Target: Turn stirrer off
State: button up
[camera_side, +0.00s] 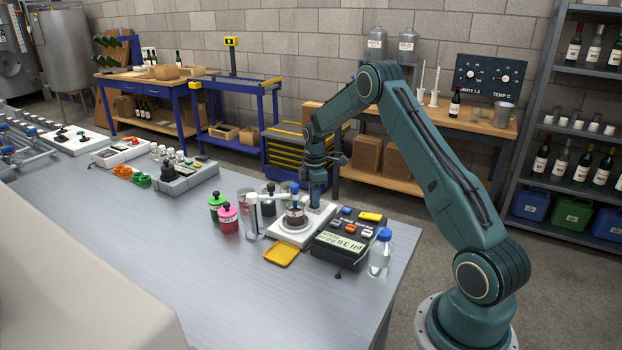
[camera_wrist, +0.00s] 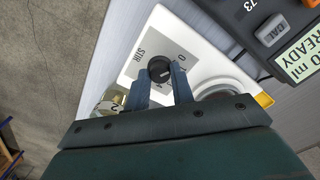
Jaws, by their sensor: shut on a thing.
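The stirrer (camera_side: 290,237) is a flat white unit on the steel bench in the side view. In the side view my gripper (camera_side: 316,203) points down at the stirrer's back; the knob is hidden there.
A dark pH meter (camera_side: 347,237) stands close at the right, with a blue-capped bottle (camera_side: 380,252) beside it. A yellow tray (camera_side: 282,253) lies in front. Green (camera_side: 217,208) and pink (camera_side: 228,218) jars stand at the left.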

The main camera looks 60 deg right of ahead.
jog(key=o, duration=1)
jog(key=shift+r, duration=0.1)
notch_tip(320, 180, up, 14)
dwell(0.5)
